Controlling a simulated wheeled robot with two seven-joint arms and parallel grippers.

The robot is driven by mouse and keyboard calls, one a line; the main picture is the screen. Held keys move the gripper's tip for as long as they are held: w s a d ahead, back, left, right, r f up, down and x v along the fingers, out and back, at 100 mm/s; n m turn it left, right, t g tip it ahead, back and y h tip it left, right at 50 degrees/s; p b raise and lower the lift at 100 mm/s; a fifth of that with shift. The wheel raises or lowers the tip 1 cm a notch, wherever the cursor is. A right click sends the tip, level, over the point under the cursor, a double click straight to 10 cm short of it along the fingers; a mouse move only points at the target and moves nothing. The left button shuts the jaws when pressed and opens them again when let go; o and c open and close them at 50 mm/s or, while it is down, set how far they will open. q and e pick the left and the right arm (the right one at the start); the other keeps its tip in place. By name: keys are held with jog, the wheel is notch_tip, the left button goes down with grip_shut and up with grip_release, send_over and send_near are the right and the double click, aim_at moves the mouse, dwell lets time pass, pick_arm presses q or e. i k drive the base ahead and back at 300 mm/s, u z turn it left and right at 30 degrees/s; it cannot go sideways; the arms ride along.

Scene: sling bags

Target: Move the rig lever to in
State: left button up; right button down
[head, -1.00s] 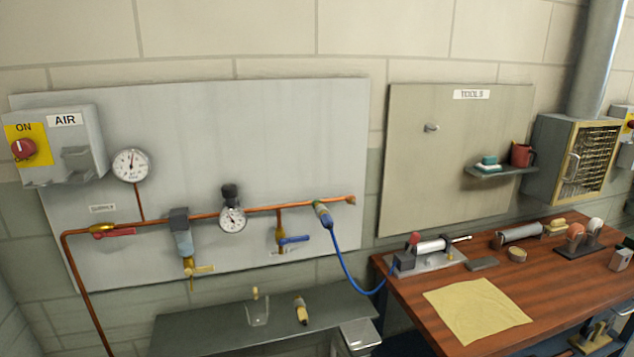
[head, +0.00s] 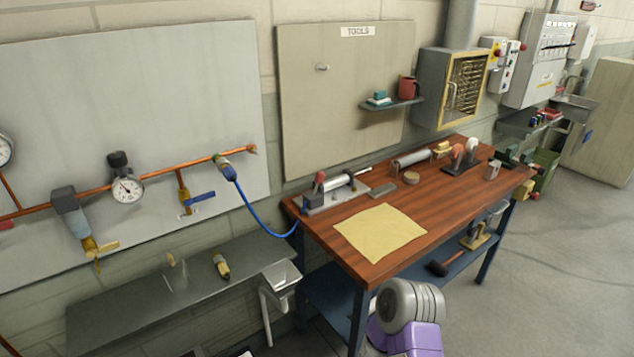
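The rig (head: 335,190) sits at the back left corner of the wooden workbench. It has a silver cylinder lying on a pale base plate, with a thin rod sticking out to the right. A small lever with a red knob (head: 320,177) stands at its left end; its exact angle and any in/out marking are too small to read. A blue hose (head: 262,226) runs from the copper pipe on the wall panel towards the rig's left end. Neither gripper is in view; only a grey and purple part of my own body shows at the bottom.
The workbench (head: 350,255) also holds a yellow cloth (head: 380,232), a grey cylinder (head: 411,157) and several small items. A grey shelf (head: 120,310) runs along the wall at left. A wire-fronted cabinet (head: 450,90) hangs above the bench. Open floor (head: 560,260) lies to the right.

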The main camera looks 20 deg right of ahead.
aim_at(320, 176)
jog(key=z, duration=1.05)
jog(key=k, duration=1.3)
jog(key=z, duration=1)
jog(key=i, duration=2.1)
jog(key=u, duration=1.7)
jog(key=i, duration=0.75)
jog(key=u, duration=0.8)
